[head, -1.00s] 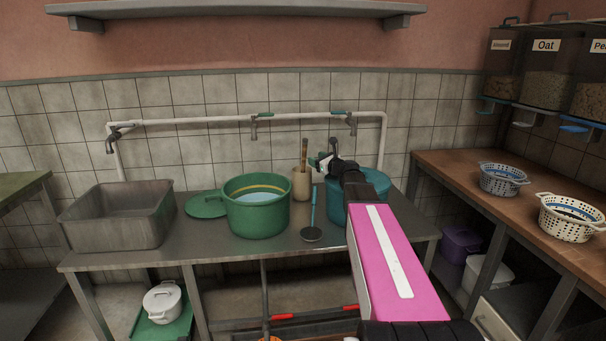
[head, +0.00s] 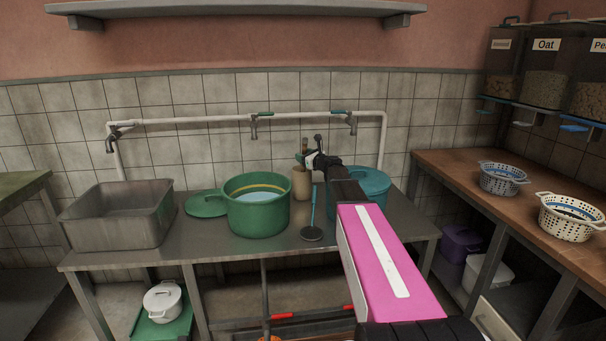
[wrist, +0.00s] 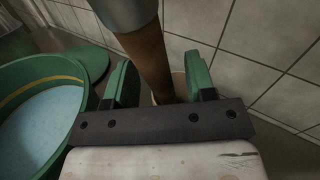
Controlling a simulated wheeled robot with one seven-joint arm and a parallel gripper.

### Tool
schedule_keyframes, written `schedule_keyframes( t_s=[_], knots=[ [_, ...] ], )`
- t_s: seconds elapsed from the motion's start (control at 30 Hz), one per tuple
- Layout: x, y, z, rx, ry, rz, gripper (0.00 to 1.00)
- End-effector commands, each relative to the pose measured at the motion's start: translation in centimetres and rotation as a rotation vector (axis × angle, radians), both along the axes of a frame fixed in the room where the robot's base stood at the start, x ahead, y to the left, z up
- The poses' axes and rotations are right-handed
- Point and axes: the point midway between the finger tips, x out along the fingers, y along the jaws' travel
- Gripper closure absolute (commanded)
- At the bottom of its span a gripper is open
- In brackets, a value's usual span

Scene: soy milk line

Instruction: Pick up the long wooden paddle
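The long wooden paddle (head: 305,143) stands in a beige cylindrical container (head: 301,184) on the metal table. Only its top end shows in the head view, above my gripper (head: 307,157). In the wrist view, the brown paddle handle (wrist: 149,62) runs between the two green fingers of my gripper (wrist: 160,82). The handle is nearer the left finger, and a gap shows before the right finger. The fingers are apart and do not look closed on it. A grey piece covers the handle's upper end in the wrist view. The lower end is hidden in the container.
A green pot (head: 257,220) of pale liquid stands left of the container, with a green lid (head: 206,204) beside it. A blue pot (head: 371,184) stands at right, partly behind my arm. Taps (head: 254,130) are on the wall behind.

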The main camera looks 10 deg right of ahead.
Motion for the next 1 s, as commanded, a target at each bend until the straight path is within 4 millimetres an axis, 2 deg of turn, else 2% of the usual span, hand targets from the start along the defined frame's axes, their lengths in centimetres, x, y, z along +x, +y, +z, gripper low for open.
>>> schedule_keyframes(
  t_s=[0.03,0.13,0.47,0.63,0.77,1.0],
  knots=[
    [0.0,0.0,0.0,0.0,0.0,0.0,0.67],
    [0.0,0.0,0.0,0.0,0.0,0.0,0.99],
    [0.0,0.0,0.1,0.001,-0.001,0.0,1.0],
    [0.0,0.0,0.8,0.0,-0.002,0.0,1.0],
    [0.0,0.0,2.0,0.0,-0.001,0.0,1.0],
    [0.0,0.0,5.5,0.0,-0.002,0.0,1.0]
  ],
)
